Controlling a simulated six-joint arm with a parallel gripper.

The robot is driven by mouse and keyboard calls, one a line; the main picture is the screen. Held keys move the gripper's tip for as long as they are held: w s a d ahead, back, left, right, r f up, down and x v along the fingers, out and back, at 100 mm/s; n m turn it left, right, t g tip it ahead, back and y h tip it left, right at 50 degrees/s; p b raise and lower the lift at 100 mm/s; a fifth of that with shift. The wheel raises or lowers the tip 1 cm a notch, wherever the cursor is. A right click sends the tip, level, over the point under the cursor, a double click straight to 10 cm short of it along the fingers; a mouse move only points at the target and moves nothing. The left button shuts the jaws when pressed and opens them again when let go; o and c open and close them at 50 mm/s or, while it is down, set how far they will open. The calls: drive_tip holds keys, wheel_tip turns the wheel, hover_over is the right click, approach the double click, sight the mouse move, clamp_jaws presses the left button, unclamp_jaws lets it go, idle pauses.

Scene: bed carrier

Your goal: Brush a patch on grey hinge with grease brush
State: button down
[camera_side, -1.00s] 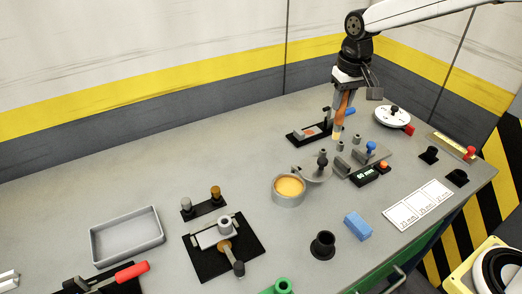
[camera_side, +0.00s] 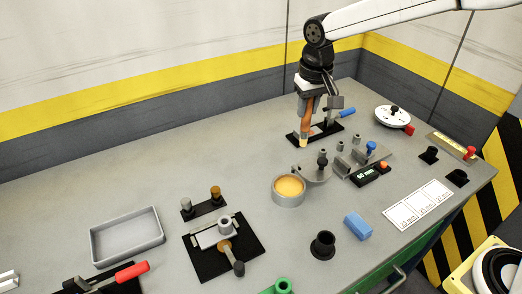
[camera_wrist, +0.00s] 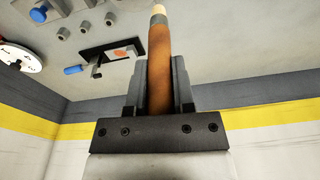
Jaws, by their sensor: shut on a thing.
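The grease brush (camera_side: 306,122) has a brown handle and a pale tip. My gripper (camera_side: 313,97) is shut on its handle, with the tip pointing down. The brush (camera_wrist: 158,65) also shows between the jaws (camera_wrist: 160,85) in the wrist view. A black plate (camera_side: 330,132) with a blue lever lies behind the brush in the side view. In the wrist view this plate bears a grey piece with an orange patch (camera_wrist: 120,54), probably the grey hinge. The brush tip is at the plate's left end in the side view; whether it touches cannot be told.
A round pot of yellow grease (camera_side: 288,190) stands in front. Grey blocks with a blue knob (camera_side: 370,147) and a display (camera_side: 370,176) stand to the right. A black mat with a grey fixture (camera_side: 210,237) and an empty grey tray (camera_side: 126,237) are at left.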

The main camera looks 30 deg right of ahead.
drive_tip(key=s+a+f+n, duration=0.1)
drive_tip(key=a+f+n, duration=0.1)
drive_tip(key=a, duration=0.8)
drive_tip(key=s+a+f+n, duration=0.2)
drive_tip(key=a, duration=0.8)
drive_tip(key=s+a+f+n, duration=0.2)
drive_tip(key=a, duration=0.8)
drive_tip(key=shift+a+f+n+y, duration=0.3)
drive_tip(key=shift+n+y, duration=0.1)
drive_tip(key=shift+f, duration=0.1)
drive_tip(key=shift+f, duration=2.7)
drive_tip(key=shift+f, duration=0.7)
drive_tip(key=shift+d, duration=0.25)
drive_tip(key=shift+d, duration=0.8)
drive_tip(key=shift+d, duration=0.15)
